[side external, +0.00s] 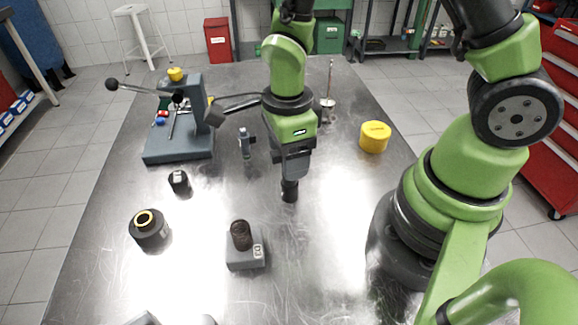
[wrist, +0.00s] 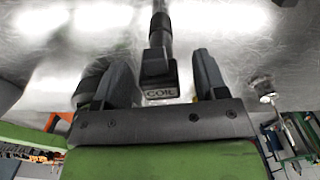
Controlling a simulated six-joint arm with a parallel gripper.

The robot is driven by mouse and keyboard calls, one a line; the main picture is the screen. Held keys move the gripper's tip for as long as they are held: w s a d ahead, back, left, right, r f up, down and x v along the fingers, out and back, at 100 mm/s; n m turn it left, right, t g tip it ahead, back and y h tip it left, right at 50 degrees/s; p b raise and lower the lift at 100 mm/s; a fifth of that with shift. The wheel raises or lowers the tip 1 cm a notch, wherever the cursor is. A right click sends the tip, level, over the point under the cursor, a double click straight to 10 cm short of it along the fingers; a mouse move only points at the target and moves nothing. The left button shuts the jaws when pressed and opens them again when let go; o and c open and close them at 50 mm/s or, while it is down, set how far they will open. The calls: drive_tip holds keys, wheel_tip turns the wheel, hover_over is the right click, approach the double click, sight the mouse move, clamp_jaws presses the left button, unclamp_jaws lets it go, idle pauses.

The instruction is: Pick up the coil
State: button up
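The coil is a dark part with a grey block marked "COIL" (wrist: 161,92) and a black stem running up the picture in the wrist view. My gripper (wrist: 165,72) has its two fingers apart, one on each side of the coil. A gap shows on the right of the block; contact on the left is unclear. In the side external view, my gripper (side external: 291,165) points down over the middle of the table. The coil's black lower end (side external: 289,190) shows below the fingers, and its upper part is hidden behind them.
A grey press (side external: 180,135) stands at back left, with a small grey upright part (side external: 246,142) nearer my gripper. A yellow cylinder (side external: 374,137) is at right. A black ring-topped cylinder (side external: 149,231), small black part (side external: 179,182) and grey block holding a brown coiled piece (side external: 244,250) sit in front.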

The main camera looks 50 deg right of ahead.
drive_tip(key=c, duration=1)
drive_tip(key=shift+c, duration=0.2)
